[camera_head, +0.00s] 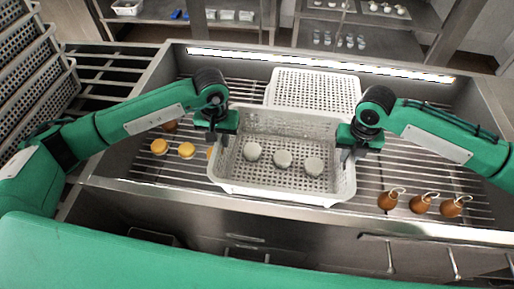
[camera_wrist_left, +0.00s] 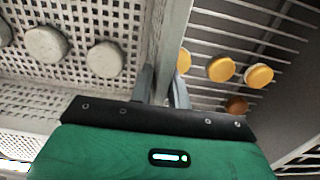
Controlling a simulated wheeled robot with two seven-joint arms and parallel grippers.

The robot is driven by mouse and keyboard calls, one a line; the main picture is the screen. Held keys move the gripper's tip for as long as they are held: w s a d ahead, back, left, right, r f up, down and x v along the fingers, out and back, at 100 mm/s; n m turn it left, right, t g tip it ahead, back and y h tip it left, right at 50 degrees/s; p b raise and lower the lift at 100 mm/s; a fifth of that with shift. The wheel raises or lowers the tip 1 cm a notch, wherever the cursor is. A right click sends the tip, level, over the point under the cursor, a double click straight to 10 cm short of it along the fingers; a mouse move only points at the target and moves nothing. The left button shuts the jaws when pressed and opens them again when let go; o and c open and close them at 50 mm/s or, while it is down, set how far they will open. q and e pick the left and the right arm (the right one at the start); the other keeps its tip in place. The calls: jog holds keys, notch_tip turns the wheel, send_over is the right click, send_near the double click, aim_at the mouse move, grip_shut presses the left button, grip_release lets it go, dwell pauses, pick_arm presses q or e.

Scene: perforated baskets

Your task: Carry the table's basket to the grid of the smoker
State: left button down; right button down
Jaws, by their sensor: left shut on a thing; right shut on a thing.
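The white perforated basket (camera_head: 275,191) is over the front middle of the smoker's metal grid (camera_head: 365,180). It looks level; I cannot tell whether it touches the bars. Several pale round pieces lie in it, one of them (camera_head: 283,159) in the middle. My left gripper (camera_head: 214,142) is shut on the basket's left wall; my right gripper (camera_head: 350,152) is shut on its right wall. In the left wrist view, the fingers (camera_wrist_left: 163,88) straddle the basket wall (camera_wrist_left: 172,45), with pale pieces (camera_wrist_left: 105,59) to the left and grid bars to the right.
Yellow round pieces (camera_head: 186,150) lie on the grid left of the basket, one partly hidden by it. Brown pear-shaped pieces with loops (camera_head: 420,204) lie to the right. Another white perforated basket (camera_head: 315,90) is directly behind. A perforated rack (camera_head: 30,70) stands at far left.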

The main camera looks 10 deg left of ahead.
pick_arm(q)
jog(key=shift+a+f, duration=0.1)
jog(key=shift+f, duration=0.15)
pick_arm(e)
jog(key=shift+d+f, duration=0.1)
jog(key=shift+f, duration=0.15)
